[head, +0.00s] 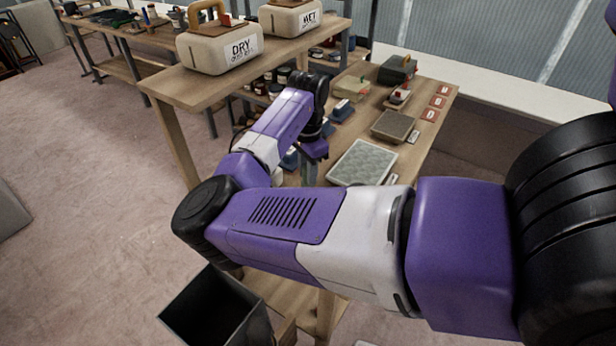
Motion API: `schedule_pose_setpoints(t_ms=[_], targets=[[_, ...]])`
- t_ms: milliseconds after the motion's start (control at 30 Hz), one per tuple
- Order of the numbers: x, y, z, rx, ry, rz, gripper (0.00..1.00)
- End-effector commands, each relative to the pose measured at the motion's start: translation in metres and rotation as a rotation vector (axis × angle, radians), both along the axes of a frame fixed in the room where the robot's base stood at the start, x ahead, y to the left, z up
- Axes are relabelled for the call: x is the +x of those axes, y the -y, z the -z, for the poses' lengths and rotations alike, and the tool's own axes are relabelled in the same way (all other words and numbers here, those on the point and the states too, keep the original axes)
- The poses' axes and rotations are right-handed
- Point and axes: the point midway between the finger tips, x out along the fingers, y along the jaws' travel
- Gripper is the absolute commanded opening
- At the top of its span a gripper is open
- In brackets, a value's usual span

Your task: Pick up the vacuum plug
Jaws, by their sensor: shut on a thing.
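My gripper (309,172) points down over the near left part of the workbench (345,201), left of a tray with a pale, bumpy surface (362,163). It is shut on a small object. That object is mostly hidden and too small to make out, so I cannot tell whether it is the vacuum plug. I cannot pick out a vacuum plug anywhere else in view. My forearm covers the near end of the bench.
Blue items (342,110) and jars stand behind my wrist. A smaller tray (394,125), a dark case (397,69) and red cards (439,101) lie farther back. A shelf with DRY (218,50) and WET (291,18) containers rises at left. A dark open bin (215,308) stands below.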

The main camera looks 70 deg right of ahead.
Motion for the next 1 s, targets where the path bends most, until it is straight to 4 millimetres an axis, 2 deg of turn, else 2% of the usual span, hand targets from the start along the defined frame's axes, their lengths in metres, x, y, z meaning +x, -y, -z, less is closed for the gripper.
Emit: schedule_pose_setpoints(t_ms=[167,600,800,1000], targets=[[0.001,0.001,-0.030,-0.003,0.003,0.002,0.00],[0.001,0.001,-0.146,-0.003,0.004,0.002,0.00],[0.001,0.000,-0.177,-0.002,0.004,0.001,0.00],[0.000,0.000,-0.189,-0.001,0.000,0.000,0.00]])
